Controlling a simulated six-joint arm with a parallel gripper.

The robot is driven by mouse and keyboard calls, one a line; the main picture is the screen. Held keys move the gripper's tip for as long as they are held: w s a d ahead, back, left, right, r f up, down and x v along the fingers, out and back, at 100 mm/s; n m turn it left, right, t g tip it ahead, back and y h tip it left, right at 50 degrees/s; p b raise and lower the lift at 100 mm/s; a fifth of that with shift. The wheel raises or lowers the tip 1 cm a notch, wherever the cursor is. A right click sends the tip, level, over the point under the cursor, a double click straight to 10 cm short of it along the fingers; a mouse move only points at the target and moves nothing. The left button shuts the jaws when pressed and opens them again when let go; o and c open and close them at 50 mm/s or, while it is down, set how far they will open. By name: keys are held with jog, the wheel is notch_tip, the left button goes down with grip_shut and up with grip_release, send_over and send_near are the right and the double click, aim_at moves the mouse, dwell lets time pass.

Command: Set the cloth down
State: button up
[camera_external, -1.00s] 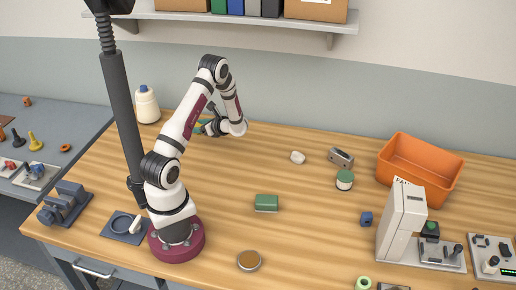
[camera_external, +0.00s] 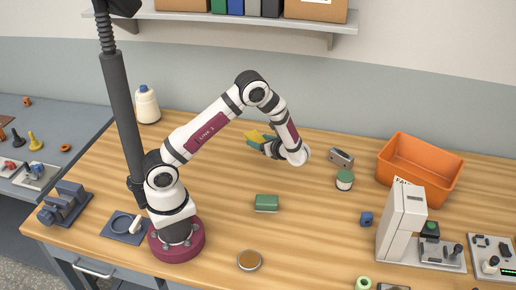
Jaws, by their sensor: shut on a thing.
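The cloth (camera_external: 254,138) shows as a small yellow and green piece at the back middle of the table. My gripper (camera_external: 267,146) is shut on it and holds it to the left of my wrist. The cloth looks raised above the table, but its exact height is hard to tell. The fingertips are small and partly hidden by the cloth and wrist.
A green block (camera_external: 266,203) and a round brown-topped tin (camera_external: 249,260) are in front. A green-lidded jar (camera_external: 344,180), grey metal part (camera_external: 341,158), orange bin (camera_external: 408,173) and white machine (camera_external: 400,222) stand right. A white bottle (camera_external: 147,104) stands back left; the table between is clear.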

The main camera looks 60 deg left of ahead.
send_over(244, 155)
notch_tip(244, 155, down, 7)
jog(key=shift+r, duration=0.1)
notch_tip(244, 155, down, 4)
jog(key=shift+a+f, duration=0.1)
jog(key=shift+a, duration=0.05)
jog(key=shift+f, duration=0.15)
jog(key=o, duration=1.3)
